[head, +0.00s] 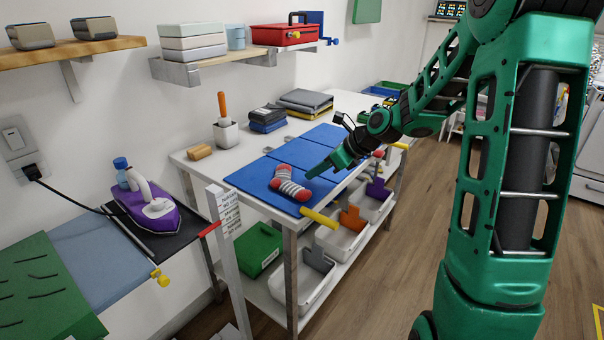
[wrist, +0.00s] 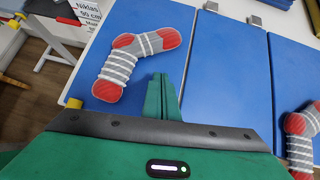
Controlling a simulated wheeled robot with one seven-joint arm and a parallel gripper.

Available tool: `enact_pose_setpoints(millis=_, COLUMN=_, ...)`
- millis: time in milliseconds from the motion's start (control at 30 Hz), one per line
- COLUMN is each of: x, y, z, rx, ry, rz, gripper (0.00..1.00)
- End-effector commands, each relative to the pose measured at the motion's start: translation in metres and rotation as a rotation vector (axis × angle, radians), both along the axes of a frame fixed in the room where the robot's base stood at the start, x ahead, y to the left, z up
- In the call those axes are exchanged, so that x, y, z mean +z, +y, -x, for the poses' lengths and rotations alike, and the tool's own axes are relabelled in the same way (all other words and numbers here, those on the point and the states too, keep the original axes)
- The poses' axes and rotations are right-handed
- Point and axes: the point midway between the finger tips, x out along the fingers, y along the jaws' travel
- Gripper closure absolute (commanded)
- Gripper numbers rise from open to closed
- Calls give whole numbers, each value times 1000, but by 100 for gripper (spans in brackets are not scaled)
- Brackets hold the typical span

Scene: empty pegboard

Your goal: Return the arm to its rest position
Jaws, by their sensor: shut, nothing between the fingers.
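My gripper (head: 316,172) is shut and empty, low over the blue boards on the table in the head view. Its closed green fingers (wrist: 162,98) also show in the wrist view. A grey-and-white striped sock (head: 289,183) with red toe and heel lies on the nearest blue board, just left of the fingertips and apart from them. It also shows in the wrist view (wrist: 136,63). A second striped sock (wrist: 300,135) lies at the right edge of the wrist view, partly cut off. My arm hides part of the table's right side in the head view.
A purple iron (head: 150,208) stands at left. Wall shelves hang above the table. Floor is clear at right.

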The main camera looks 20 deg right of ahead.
Motion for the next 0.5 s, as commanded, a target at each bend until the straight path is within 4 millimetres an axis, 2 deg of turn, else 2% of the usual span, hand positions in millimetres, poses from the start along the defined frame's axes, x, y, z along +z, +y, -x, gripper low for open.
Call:
enact_pose_setpoints(millis=33, x=11, y=-8, z=5, rx=-6, ry=-7, rz=5, gripper=100)
enact_pose_setpoints(millis=200, x=35, y=-20, z=23, rx=-1, ry=-6, rz=5, gripper=100)
enact_pose_setpoints(millis=500, x=60, y=-34, z=44, rx=4, ry=-2, rz=3, gripper=100)
